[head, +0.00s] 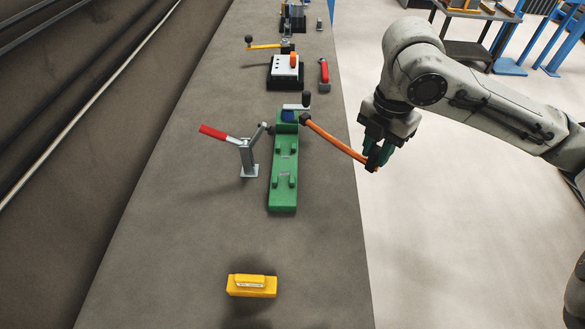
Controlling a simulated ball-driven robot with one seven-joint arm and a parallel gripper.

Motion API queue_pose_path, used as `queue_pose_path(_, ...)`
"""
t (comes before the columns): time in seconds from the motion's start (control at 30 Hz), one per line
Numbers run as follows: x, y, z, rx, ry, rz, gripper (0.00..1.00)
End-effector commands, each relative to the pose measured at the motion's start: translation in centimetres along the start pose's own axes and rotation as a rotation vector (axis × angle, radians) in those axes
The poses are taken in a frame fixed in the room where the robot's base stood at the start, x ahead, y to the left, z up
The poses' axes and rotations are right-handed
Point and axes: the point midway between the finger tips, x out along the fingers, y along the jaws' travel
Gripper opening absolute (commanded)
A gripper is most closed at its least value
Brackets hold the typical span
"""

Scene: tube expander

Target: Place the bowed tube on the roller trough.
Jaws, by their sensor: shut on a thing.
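The green trough-like fixture (284,200) lies lengthwise on the bench and has paired raised blocks along its top; I take it for the roller trough. A thin, slightly bent orange bar (335,142) slants from a dark end piece near the trough's far end to my gripper (373,165). My gripper, off the bench's right edge, is shut on the bar's near end. I cannot tell whether the bar is the bowed tube or a lever joined to the fixture. No other long tube is clear in view.
A red-handled clamp (248,160) stands left of the trough. A yellow block (238,288) sits at the near end of the bench. A white-topped box (284,68) and a red-handled tool (324,76) lie beyond. The bench between trough and yellow block is clear.

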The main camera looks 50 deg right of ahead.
Motion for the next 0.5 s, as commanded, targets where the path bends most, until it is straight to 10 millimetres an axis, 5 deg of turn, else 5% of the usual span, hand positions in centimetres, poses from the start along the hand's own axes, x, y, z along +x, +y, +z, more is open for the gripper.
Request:
queue_pose_path(0.33,3.1,6.9,-3.7,-0.003,0.001,-0.002,0.0)
queue_pose_path(0.5,6.3,9.0,-4.8,0.0,0.002,-0.002,0.0)
